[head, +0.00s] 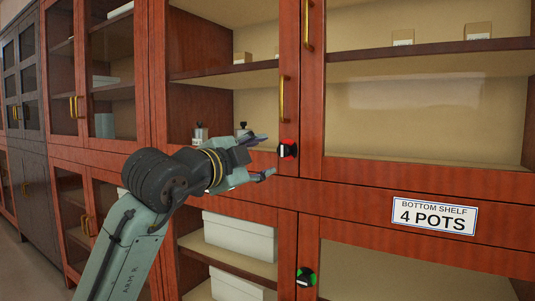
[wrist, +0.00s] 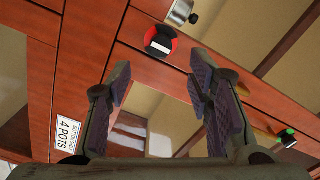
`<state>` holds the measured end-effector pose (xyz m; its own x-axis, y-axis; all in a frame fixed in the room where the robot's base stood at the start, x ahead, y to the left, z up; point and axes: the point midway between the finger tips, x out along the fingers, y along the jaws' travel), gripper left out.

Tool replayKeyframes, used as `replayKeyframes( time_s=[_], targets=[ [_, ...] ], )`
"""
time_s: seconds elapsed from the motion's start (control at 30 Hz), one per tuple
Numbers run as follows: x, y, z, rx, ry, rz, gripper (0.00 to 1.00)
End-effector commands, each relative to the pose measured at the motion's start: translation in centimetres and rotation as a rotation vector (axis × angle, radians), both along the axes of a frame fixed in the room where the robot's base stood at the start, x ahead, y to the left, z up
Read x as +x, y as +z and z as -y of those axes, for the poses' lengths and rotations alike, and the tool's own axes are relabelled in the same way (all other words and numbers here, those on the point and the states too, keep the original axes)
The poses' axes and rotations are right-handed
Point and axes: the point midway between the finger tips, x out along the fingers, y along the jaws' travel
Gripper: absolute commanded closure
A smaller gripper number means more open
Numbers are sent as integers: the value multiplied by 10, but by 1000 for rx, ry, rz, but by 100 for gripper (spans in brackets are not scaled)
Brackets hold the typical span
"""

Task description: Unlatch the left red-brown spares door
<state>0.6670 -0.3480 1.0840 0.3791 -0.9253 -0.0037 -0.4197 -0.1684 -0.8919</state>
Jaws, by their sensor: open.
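The left red-brown spares door (head: 289,50) is a glass-paned wooden door, shut, with a gold handle (head: 282,99) on its right stile. Below the handle is a red-ringed latch (head: 288,149) with a black knob and a white bar. My gripper (head: 267,156) is open and empty, its fingertips just left of the latch in the head view. In the wrist view the latch (wrist: 160,41) lies beyond and between the spread fingertips (wrist: 161,63), its white bar slanting. The fingers look apart from it; the exact gap is hard to tell.
A green-ringed latch (head: 306,278) is on the lower door. A sign reading "BOTTOM SHELF 4 POTS" (head: 434,215) is on the rail to the right. White boxes (head: 240,236) and small bottles (head: 199,136) stand behind glass. A dark cabinet (head: 28,110) is at far left.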

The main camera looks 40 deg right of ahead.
Motion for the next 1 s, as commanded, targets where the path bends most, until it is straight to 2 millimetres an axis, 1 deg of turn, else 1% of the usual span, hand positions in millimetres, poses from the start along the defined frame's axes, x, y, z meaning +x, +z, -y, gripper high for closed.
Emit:
replayKeyframes(
  time_s=[0.03,0.2,0.3,0.43,0.6,0.87,0.9,1.0],
  targets=[
    [3,0,9,3,0,-2,53],
    [16,1,39,-1,1,-1,53],
    [23,1,56,-1,0,-1,53],
    [30,1,72,-3,1,-1,53],
    [35,1,82,-3,3,0,53],
    [36,1,84,-4,3,1,53],
    [36,1,84,-4,3,1,53],
    [36,1,84,-4,3,1,60]
  ],
)
